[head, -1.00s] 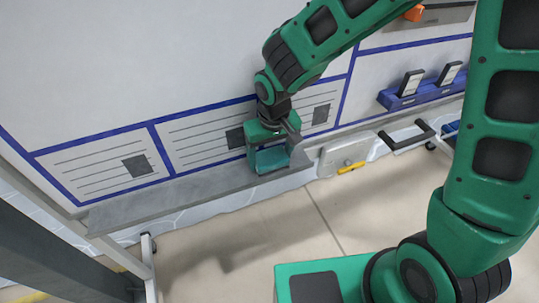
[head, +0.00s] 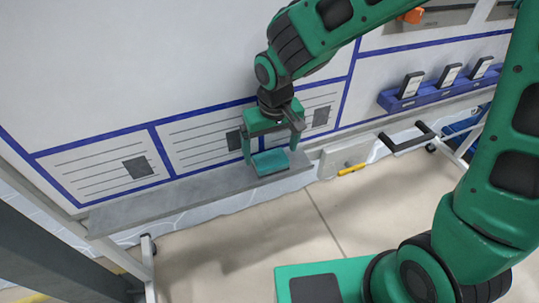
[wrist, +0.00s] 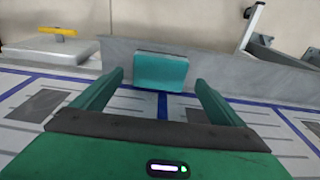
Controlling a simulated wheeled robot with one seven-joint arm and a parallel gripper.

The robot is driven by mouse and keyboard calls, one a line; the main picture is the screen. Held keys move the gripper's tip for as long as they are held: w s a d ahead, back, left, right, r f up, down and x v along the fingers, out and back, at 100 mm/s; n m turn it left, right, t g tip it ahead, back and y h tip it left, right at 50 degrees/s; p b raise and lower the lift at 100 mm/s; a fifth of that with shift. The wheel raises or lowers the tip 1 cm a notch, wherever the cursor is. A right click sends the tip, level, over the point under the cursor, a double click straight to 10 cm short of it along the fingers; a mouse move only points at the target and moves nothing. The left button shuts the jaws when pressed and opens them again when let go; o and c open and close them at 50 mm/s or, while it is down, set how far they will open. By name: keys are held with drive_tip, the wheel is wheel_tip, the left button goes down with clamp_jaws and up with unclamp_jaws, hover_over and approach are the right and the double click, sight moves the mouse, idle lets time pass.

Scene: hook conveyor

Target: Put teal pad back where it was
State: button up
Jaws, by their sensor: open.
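The teal pad (head: 271,162) lies on the grey ledge (head: 165,202) under the whiteboard, near the ledge's right end. In the wrist view the teal pad (wrist: 161,70) sits beyond the fingertips, between their lines, with a dark strip along its top edge. My gripper (head: 270,158) is open above the ledge. Its fingers stand apart on either side of the pad, with a gap on both sides. In the wrist view my gripper (wrist: 158,85) shows nothing between its fingers up close.
The whiteboard (head: 130,70) with blue-framed panels rises behind the ledge. A blue rack (head: 440,88) with several dark devices hangs at right. A grey box with a yellow handle (head: 351,169) is right of the ledge. The floor (head: 300,230) in front is clear.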

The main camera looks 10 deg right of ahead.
sight(272, 162)
wheel_tip(272, 162, up, 8)
drive_tip(key=shift+s+d+f, duration=0.15)
drive_tip(key=shift+s+f, duration=0.05)
drive_tip(key=shift+s, duration=0.25)
drive_tip(key=d+r+m+h, duration=0.1)
drive_tip(key=d+r+m, duration=0.15)
drive_tip(key=d, duration=1.05)
drive_tip(key=s+d+m+g, duration=0.1)
drive_tip(key=s+d+m, duration=0.1)
drive_tip(key=s+d, duration=0.45)
drive_tip(key=s+d+m, duration=0.2)
drive_tip(key=s+d, duration=0.1)
drive_tip(key=d, duration=0.7)
drive_tip(key=s+d+m, duration=0.3)
drive_tip(key=s+d, duration=0.2)
drive_tip(key=s, duration=0.5)
drive_tip(key=shift+y, duration=0.4)
drive_tip(key=shift+d, duration=0.1)
drive_tip(key=shift+w+f+g, duration=0.2)
drive_tip(key=shift+w+g, duration=0.1)
drive_tip(key=shift+w, duration=0.35)
